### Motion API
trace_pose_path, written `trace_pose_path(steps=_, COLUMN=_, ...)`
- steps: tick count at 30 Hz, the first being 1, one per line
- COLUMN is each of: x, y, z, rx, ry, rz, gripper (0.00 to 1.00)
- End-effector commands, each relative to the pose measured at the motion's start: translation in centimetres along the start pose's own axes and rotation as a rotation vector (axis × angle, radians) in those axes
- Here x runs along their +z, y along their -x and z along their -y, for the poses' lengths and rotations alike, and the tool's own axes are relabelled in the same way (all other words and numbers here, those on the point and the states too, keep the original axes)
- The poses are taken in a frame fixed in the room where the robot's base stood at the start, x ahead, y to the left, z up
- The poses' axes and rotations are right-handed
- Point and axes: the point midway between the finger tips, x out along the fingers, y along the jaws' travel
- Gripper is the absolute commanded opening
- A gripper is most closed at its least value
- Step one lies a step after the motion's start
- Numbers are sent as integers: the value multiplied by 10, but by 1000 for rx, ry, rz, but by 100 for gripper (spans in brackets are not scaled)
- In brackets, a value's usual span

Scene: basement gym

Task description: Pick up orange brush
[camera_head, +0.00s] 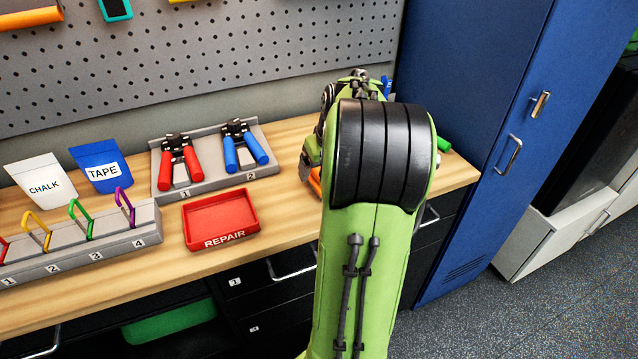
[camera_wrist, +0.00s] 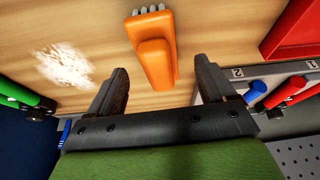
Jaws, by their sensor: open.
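The orange brush (camera_wrist: 153,50) lies on the wooden workbench in the wrist view, with grey bristles at its far end. In the head view only a sliver of orange (camera_head: 315,181) shows beside my arm, which hides the rest. My gripper (camera_wrist: 160,82) is open, its two dark fingers apart. I cannot tell the height of the fingers above the bench. In the head view my gripper is mostly hidden behind my arm.
A white powdery patch (camera_wrist: 64,66) lies left of the brush. A red REPAIR tray (camera_head: 221,219) and a grey rack (camera_head: 212,172) with red and blue-handled tools stand left of my arm. A blue locker (camera_head: 470,130) stands right. The pegboard (camera_head: 200,60) is behind.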

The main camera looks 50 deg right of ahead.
Motion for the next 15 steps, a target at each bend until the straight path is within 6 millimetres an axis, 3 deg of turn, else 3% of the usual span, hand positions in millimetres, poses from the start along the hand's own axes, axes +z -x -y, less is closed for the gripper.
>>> trace_pose_path(steps=9, x=-1, y=-51, z=-2, rx=-2, ry=1, rz=1, gripper=83)
trace_pose_path(steps=15, x=-2, y=-50, z=-2, rx=0, ry=0, rz=0, gripper=81)
